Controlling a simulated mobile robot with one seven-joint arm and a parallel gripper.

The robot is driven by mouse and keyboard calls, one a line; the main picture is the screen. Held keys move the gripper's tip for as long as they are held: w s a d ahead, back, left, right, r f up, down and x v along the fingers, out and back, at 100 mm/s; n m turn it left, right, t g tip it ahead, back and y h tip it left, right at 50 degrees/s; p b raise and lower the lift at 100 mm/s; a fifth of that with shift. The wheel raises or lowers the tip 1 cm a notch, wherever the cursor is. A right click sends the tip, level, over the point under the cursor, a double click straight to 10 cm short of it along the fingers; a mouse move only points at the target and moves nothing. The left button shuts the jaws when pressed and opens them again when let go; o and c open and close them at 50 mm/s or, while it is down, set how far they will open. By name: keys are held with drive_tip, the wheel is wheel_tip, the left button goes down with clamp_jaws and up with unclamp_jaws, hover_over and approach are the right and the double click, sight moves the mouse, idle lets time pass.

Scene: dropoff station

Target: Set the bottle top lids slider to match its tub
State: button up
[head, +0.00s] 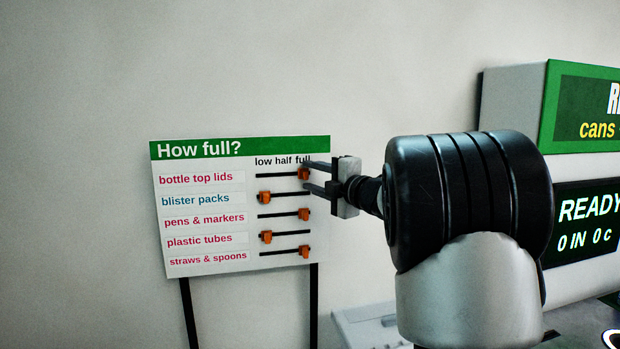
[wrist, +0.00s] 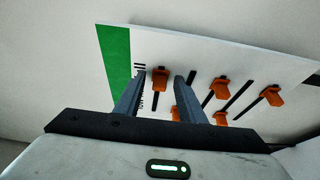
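The "How full?" board (head: 200,185) shows a "bottle top lids" row at the top. That row's orange slider knob (head: 304,174) sits at the right end of its black track, under "full". My gripper (head: 306,176) is at the board's right side, with its fingers pointing left, one above and one below the knob. In the wrist view the fingers (wrist: 160,85) stand apart, with the orange knob (wrist: 159,77) showing between their tips. I cannot tell whether either finger touches it. The bottle top lids tub is not in view.
Below are the blister packs knob (head: 264,198) at low, pens & markers knob (head: 303,214) near full, plastic tubes knob (head: 266,237) at low and straws & spoons knob (head: 303,252) near full. A green-and-white machine (head: 515,105) stands at right. Wall left of the board is clear.

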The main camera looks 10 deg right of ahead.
drive_tip(key=shift+a, duration=0.15)
drive_tip(key=shift+s, duration=0.1)
drive_tip(key=b+v, duration=0.3)
drive_tip(key=v, duration=1.4)
drive_tip(key=shift+s, duration=0.1)
